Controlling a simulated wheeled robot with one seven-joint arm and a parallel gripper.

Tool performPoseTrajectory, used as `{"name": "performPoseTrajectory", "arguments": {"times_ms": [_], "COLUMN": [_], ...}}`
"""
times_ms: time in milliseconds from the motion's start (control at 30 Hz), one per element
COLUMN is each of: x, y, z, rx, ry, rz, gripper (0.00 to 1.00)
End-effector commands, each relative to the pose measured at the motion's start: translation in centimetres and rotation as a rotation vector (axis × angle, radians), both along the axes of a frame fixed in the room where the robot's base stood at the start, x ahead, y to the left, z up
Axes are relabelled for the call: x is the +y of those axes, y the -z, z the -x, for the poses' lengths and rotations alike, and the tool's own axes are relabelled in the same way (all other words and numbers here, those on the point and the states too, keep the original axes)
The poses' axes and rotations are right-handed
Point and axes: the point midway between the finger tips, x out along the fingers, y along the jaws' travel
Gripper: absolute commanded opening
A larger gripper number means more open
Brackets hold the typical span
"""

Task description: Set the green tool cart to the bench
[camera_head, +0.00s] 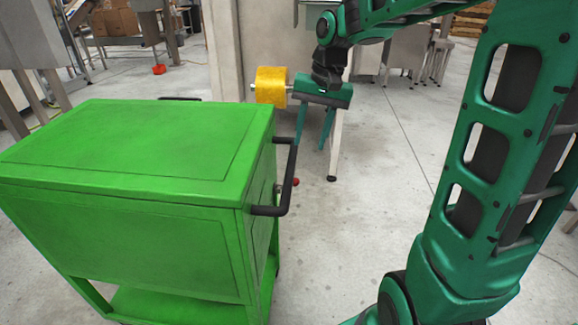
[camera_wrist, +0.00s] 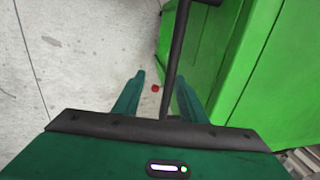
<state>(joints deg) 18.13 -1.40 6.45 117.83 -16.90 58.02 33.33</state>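The green tool cart (camera_head: 130,150) stands at the left of the head view, with a flat top and an open lower shelf (camera_head: 180,305). A black handle (camera_head: 287,180) sticks out from its right side. My gripper (camera_head: 312,148) is open and points down beside the cart, near the far end of the handle. In the wrist view the cart (camera_wrist: 250,60) is at the right. The handle (camera_wrist: 175,60) shows between the fingers of my gripper (camera_wrist: 158,85), closer to the right one. I cannot tell whether they touch. I cannot tell which piece of furniture is the bench.
A yellow cylinder (camera_head: 270,87) sits behind the cart by a pale column. Steel stands (camera_head: 405,50) and cardboard boxes (camera_head: 115,18) are at the back. Concrete floor (camera_head: 375,150) is clear right of the cart.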

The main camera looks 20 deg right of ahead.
Motion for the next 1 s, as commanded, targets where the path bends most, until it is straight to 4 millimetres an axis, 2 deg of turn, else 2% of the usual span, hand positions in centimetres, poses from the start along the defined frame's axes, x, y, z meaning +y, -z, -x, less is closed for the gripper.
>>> {"name": "performPoseTrajectory", "arguments": {"times_ms": [33,100,333,800,1000], "x": [0.6,1.3,2.0,3.3,3.5], "y": [0.0,-0.1,1.0,8.5,10.2], "z": [-1.1,-2.0,-2.7,-3.4,-3.5], "rx": [-0.002,-0.005,-0.004,-0.003,-0.005], "ry": [-0.003,-0.005,-0.006,-0.007,-0.005], "rz": [-0.013,-0.027,-0.038,-0.037,-0.037], "gripper": [0.38,0.38,0.38,0.38,0.38]}}
